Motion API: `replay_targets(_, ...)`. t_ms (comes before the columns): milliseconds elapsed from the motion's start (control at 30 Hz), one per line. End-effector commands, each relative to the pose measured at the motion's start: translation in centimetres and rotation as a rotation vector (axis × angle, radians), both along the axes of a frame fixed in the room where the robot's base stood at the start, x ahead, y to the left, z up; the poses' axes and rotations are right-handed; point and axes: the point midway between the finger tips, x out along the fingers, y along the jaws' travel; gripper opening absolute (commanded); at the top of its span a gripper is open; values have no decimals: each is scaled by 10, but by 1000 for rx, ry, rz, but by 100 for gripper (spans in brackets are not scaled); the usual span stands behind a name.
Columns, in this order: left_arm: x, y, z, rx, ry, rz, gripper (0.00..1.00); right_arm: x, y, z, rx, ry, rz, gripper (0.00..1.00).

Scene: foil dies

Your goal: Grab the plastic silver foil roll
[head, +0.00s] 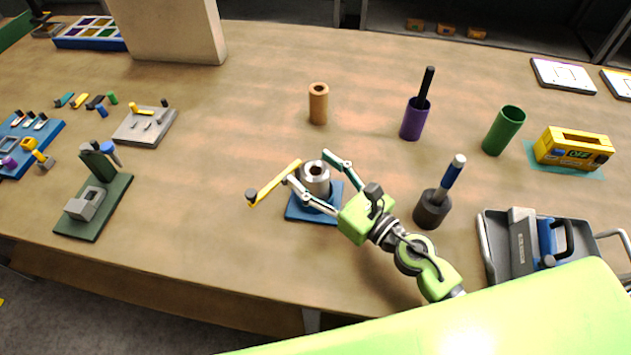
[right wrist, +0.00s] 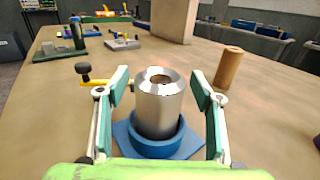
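The silver foil roll (head: 315,178) stands upright in a blue round holder on a square blue base (head: 313,210), near the middle of the table. It also shows in the right wrist view (right wrist: 159,105), with a hole in its top. My right gripper (head: 316,172) is open, with one finger on each side of the roll. In the right wrist view, gaps show between both fingers (right wrist: 161,98) and the roll. A yellow bar (head: 273,183) with a dark knob shows beside the left finger. My left gripper is not in view.
A copper-coloured roll (head: 318,104) stands behind. A purple cup (head: 414,119), a green cup (head: 503,131) and a dark round holder with a blue-handled tool (head: 433,209) stand to the right. A green-based fixture (head: 93,205) stands left. The table between is clear.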

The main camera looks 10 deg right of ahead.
Motion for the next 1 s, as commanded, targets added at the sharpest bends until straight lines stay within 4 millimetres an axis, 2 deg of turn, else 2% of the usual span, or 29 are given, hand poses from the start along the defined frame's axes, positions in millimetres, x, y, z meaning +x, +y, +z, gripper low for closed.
replay_targets(33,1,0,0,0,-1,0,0,0,0,0,0,0,0,47)
replay_targets(167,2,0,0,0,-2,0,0,0,0,0,0,0,0,14)
replay_targets(467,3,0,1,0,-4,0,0,0,0,1,0,-1,0,13)
replay_targets(633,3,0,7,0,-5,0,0,0,0,9,-2,-2,1,13)
replay_targets(900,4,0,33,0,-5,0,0,0,0,39,-2,-4,1,13)
replay_targets(1000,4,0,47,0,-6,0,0,-16,2,56,-1,-1,2,13)
